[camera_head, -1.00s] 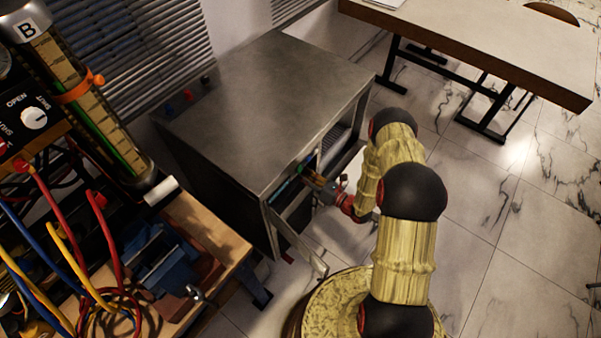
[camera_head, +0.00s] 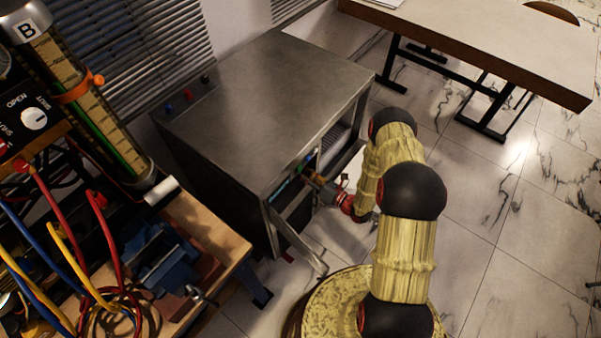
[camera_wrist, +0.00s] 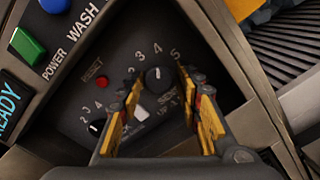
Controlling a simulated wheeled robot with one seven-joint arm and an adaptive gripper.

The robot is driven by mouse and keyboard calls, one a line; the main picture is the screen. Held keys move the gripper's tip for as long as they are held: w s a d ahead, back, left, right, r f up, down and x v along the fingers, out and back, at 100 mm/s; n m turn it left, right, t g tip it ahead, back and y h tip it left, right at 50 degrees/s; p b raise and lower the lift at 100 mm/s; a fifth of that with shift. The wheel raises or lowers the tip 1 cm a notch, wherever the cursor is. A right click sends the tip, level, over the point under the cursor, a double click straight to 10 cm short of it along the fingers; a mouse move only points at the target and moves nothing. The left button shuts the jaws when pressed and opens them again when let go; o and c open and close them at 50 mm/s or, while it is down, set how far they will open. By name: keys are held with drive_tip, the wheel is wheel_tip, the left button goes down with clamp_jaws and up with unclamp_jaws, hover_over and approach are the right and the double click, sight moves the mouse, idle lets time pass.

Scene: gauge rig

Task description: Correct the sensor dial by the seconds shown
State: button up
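A dark control panel (camera_wrist: 150,50) fills the wrist view. It carries a black dial knob (camera_wrist: 153,80) with a white mark near its top and the numbers 2 to 5 around it. A second dark knob (camera_wrist: 97,127) with numbers sits to the lower left, partly behind a finger. My gripper (camera_wrist: 160,83) is open, its yellow-padded fingers apart on either side of the upper knob; I cannot tell whether they touch it. In the head view my gripper (camera_head: 319,187) is at the open front of the metal cabinet (camera_head: 270,100).
The panel also has a red RESET button (camera_wrist: 101,82), a white switch (camera_wrist: 141,112), a green POWER button (camera_wrist: 27,45), a blue WASH button (camera_wrist: 55,5) and a READY display (camera_wrist: 8,100). A cluttered workbench (camera_head: 215,235) stands left; a table (camera_head: 480,35) stands back right.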

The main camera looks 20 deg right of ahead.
drive_tip(key=shift+o, duration=1.2)
drive_tip(key=shift+s, duration=0.1)
drive_tip(key=v, duration=1.2)
